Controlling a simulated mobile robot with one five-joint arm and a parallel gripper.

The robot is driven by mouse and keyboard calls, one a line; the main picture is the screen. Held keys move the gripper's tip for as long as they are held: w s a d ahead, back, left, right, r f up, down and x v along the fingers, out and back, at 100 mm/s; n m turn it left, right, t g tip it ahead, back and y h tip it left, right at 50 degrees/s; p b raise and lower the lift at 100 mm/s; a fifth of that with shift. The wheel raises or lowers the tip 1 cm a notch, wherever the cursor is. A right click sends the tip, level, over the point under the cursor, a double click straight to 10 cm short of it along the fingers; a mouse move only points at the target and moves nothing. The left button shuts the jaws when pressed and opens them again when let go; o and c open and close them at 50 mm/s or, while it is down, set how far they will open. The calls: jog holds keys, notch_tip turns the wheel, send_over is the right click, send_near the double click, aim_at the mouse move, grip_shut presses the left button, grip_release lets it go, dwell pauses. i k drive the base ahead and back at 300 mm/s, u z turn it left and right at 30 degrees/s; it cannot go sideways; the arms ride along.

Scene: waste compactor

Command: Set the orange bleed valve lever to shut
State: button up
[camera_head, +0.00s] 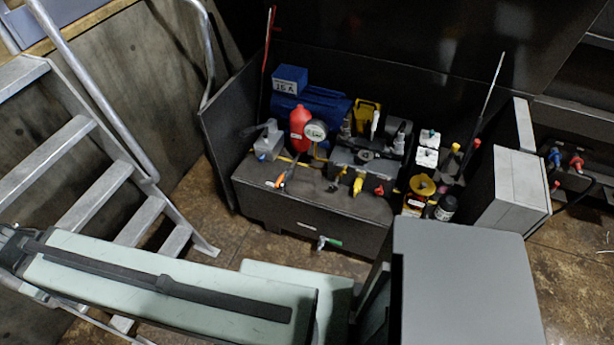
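A small orange lever (281,180) shows on the front left of the dark hydraulic tank's top (310,199), beside a small white label. It slants up to the right. It is small in the picture, and I cannot tell whether the valve is open or shut. My gripper is not in view. Pale green links of my own arm cross the lower left, well in front of the tank, and none touches the lever.
A red bottle (301,128), pressure gauge (316,131) and blue motor (322,105) stand behind the lever. A yellow handle (358,184) and red knob (379,190) are to its right. A green-handled tap (331,242) is on the tank's front. A metal ladder (95,175) stands left.

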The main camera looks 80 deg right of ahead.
aim_at(280, 178)
jog(key=z, duration=3.3)
jog(key=k, duration=0.5)
jog(key=u, duration=0.45)
jog(key=i, duration=0.5)
